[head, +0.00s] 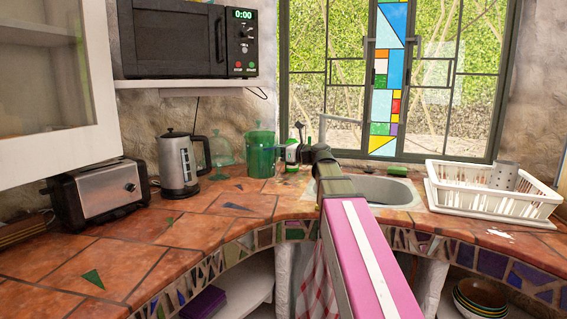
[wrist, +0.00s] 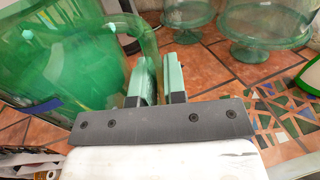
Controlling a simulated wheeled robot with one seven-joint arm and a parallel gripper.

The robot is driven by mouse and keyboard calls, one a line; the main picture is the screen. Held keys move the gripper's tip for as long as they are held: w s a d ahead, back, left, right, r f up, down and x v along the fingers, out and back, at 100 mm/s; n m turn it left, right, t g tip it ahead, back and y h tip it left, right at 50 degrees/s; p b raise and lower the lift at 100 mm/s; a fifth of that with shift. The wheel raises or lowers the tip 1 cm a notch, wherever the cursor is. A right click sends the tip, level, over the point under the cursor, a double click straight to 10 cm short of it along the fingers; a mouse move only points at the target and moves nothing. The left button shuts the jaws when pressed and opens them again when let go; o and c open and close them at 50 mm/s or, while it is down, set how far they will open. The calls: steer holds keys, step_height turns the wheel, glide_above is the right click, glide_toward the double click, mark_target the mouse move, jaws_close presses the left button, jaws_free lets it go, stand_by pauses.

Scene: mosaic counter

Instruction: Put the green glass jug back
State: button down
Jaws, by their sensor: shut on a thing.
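The green glass jug (head: 261,158) is upright at the back of the tiled counter, left of the sink. In the wrist view the jug (wrist: 75,60) fills the left side, with its handle (wrist: 148,42) at the fingers. My gripper (head: 300,133) is at the jug's right side in the head view. In the wrist view my gripper (wrist: 160,78) is shut on the jug's handle, fingers nearly together. I cannot tell whether the jug's base touches the counter.
Green glass stands (wrist: 262,28) are close by the jug. A kettle (head: 178,163) and toaster (head: 100,193) stand left. A green labelled bottle (head: 291,152) is behind my gripper. The sink (head: 375,190) and white dish rack (head: 490,195) are right. Counter left of centre is clear.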

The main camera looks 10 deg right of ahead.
steer(key=shift+w+d+f, duration=1.1)
steer(key=shift+d+f, duration=0.45)
steer(key=shift+f, duration=0.2)
steer(key=shift+w+d+f, duration=1.05)
steer(key=shift+d+f, duration=0.45)
steer(key=shift+f, duration=0.2)
steer(key=shift+w+d+f, duration=1.1)
steer(key=shift+d+f, duration=0.45)
steer(key=shift+f, duration=0.2)
steer(key=shift+f, duration=0.1)
steer(key=c, duration=1.2)
jaws_free()
steer(key=v, duration=1.2)
